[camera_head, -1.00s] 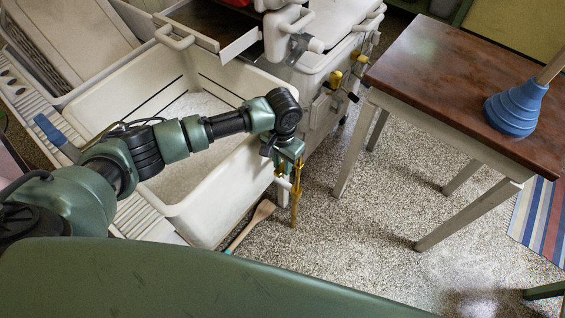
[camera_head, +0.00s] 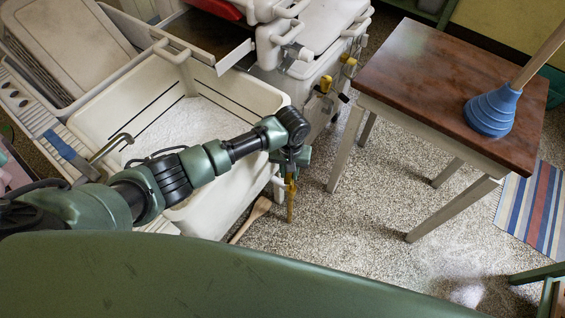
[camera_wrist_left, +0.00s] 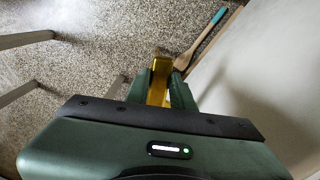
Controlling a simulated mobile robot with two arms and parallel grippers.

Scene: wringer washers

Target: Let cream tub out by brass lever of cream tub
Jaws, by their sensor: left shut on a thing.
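The cream tub (camera_head: 100,110) is a wide open basin left of centre in the head view, with a pale textured floor inside. My left arm crosses over it. My left gripper (camera_head: 289,172) is just outside its right side, pointing down and shut on the brass lever (camera_head: 291,203). The lever hangs below the fingers in the head view. In the left wrist view the brass lever (camera_wrist_left: 158,82) is between the two fingers, close to a pale wall on the right. Where the lever joins the tub is hidden. My right gripper is not in view.
A wooden-topped table (camera_head: 425,75) stands at right with a blue plunger (camera_head: 492,112) on it. A white washer (camera_head: 315,75) with brass-coloured fittings is behind. A wooden paddle (camera_head: 250,218) lies on the floor below the tub. Speckled floor is clear between tub and table.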

